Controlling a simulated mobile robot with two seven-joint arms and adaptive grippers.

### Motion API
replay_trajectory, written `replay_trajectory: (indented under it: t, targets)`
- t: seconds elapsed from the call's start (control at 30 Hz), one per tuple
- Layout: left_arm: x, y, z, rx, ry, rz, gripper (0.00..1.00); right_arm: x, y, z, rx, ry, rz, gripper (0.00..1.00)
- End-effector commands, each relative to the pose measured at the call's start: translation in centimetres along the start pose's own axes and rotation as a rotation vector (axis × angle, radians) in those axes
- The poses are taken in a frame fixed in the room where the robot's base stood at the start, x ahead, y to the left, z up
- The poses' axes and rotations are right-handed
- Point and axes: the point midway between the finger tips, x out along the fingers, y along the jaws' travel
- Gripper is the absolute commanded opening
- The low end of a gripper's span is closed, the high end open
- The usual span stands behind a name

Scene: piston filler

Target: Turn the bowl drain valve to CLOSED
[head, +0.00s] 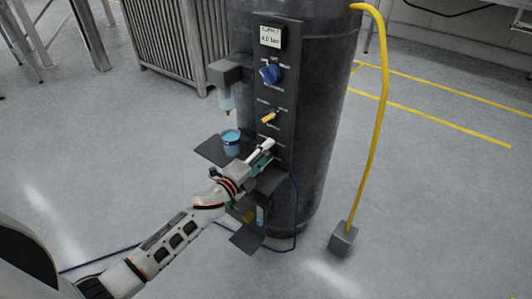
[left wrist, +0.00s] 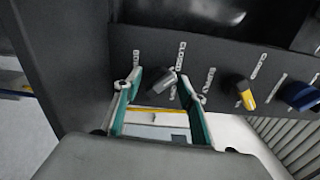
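A dark control panel (head: 284,97) stands on the front of a tall dark cylinder. In the left wrist view a grey handle (left wrist: 163,82) sticks out of the panel, tilted, with small labels around it. It is likely the bowl drain valve, but I cannot read the labels surely. My left gripper (head: 266,150) is at the lower part of the panel and hides most of this handle in the head view. In the left wrist view its teal-lined fingers (left wrist: 162,100) stand apart, with the handle between their tips. Contact cannot be seen. My right gripper is not in view.
Above the gripper are a yellow handle (head: 269,117) and a blue knob (head: 270,74), with a display (head: 271,37) at the top. A blue cup (head: 231,141) stands on a shelf close left of the gripper. A yellow hose (head: 377,130) is at the right, with open floor around.

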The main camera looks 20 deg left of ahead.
Motion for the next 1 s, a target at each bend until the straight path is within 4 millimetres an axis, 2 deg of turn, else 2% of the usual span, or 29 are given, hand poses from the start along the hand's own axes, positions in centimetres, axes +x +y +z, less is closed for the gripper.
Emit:
replay_trajectory:
  t: [0.23,0.37,0.8,1.0]
  targets:
    - [0.0,-0.1,0.1,0.005,-0.001,-0.001,0.4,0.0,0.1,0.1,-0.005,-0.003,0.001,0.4]
    - [-0.9,0.0,0.1,0.006,-0.001,0.0,0.4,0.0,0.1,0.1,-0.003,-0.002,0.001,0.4]
    - [-9.1,0.1,0.0,0.003,-0.001,0.002,0.4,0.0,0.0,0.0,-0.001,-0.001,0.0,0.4]
    - [-11.4,0.0,0.0,0.002,-0.001,0.0,0.4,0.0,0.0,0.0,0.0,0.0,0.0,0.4]
